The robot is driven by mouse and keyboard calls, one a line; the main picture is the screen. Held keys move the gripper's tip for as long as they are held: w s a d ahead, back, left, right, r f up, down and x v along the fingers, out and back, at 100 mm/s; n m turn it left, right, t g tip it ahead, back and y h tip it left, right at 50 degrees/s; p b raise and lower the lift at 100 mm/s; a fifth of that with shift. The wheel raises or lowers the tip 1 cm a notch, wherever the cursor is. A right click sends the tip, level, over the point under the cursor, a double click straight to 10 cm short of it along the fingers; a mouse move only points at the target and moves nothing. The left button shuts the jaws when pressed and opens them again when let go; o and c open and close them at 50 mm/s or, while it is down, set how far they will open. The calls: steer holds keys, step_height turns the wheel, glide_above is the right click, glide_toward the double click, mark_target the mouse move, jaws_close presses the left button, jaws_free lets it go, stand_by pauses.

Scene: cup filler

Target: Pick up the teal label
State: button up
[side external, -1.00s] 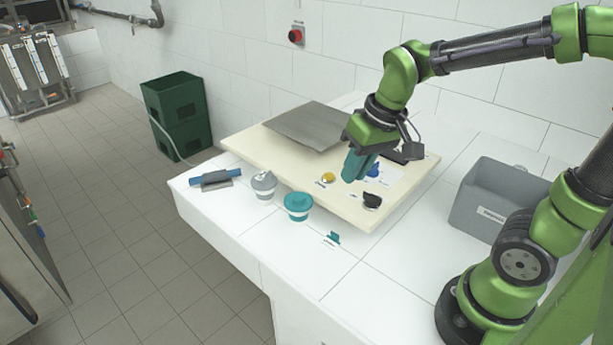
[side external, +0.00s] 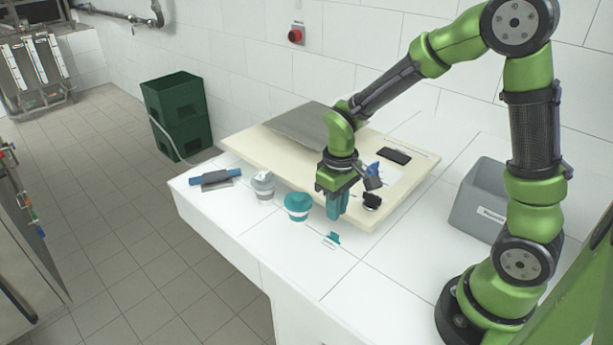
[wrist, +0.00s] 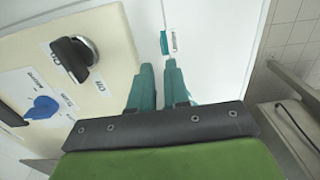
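The teal label (side external: 333,238) lies on the white tabletop in front of the cream board's front edge. In the wrist view the teal label (wrist: 165,43) is a small teal strip beside a white strip with print, just beyond my fingertips. My gripper (side external: 337,215) points down with teal fingers, above the front of the board and a little behind the label. In the wrist view my gripper (wrist: 159,65) shows a gap between its fingertips with nothing in it. The gripper is apart from the label.
The cream board (side external: 255,150) carries a black knob (side external: 372,201), a blue piece (side external: 372,168) and a grey plate (side external: 300,125). A teal cup (side external: 297,206) and a grey cup (side external: 263,186) stand left of the gripper. A grey bin (side external: 478,200) stands right. Table around the label is clear.

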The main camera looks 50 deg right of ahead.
mark_target(331, 239)
step_height(331, 239, down, 6)
steer(key=shift+s+a+f, duration=0.15)
steer(key=shift+f, duration=0.05)
stand_by(0.3)
jaws_close()
